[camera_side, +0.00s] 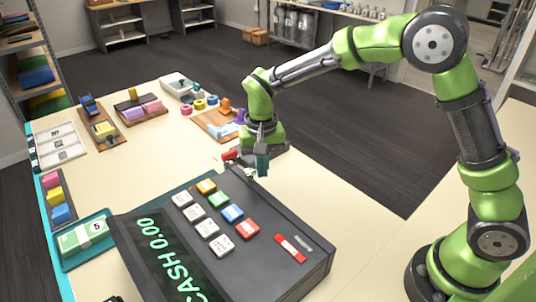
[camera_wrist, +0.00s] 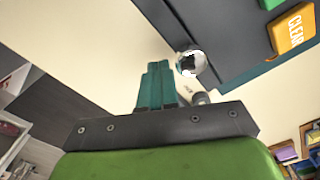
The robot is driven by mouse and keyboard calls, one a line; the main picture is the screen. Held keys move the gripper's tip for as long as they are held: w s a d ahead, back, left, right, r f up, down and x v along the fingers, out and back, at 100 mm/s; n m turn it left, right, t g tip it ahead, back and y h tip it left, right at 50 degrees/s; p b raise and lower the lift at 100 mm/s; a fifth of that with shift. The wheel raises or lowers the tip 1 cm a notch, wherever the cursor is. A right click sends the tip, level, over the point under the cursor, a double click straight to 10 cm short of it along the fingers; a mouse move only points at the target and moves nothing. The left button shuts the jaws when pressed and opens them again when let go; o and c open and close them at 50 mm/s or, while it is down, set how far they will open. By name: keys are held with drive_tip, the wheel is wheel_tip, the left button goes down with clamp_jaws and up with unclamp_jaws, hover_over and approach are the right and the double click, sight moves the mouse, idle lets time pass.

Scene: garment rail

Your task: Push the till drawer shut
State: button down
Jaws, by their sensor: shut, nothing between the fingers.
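The till (camera_side: 285,222) is a dark grey box with coloured and white keys and a display reading CASH 0.00. In the wrist view, a dark corner of it (camera_wrist: 225,38) shows with the orange CLEAR key. I cannot make out the drawer or how far out it is in either view. My gripper (camera_side: 262,167) points down beyond the till's far edge in the side view. Its teal fingers are together and empty in the wrist view (camera_wrist: 158,72). There they stand apart from the dark corner in the picture; the true gap is unclear.
A red item (camera_side: 230,155) and a small silvery item lie by the till's far edge, close to my gripper; a silvery round thing (camera_wrist: 190,64) shows in the wrist view. A green banknote tray (camera_side: 85,238) is at left. The middle of the pale counter (camera_side: 130,165) is clear.

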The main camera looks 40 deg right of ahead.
wheel_tip(320, 180, up, 8)
drive_tip(key=d, duration=0.1)
drive_tip(key=shift+d, duration=0.3)
idle(0.6)
drive_tip(key=s+d+r+n+t+y, duration=0.1)
drive_tip(key=s+d+r+t, duration=0.2)
drive_tip(key=s, duration=0.7)
drive_tip(key=s+d+r+n+t+y, duration=0.1)
drive_tip(key=s+d+r+t, duration=0.3)
drive_tip(key=s, duration=0.6)
drive_tip(key=shift+s+d, duration=0.15)
drive_tip(key=shift+s, duration=0.1)
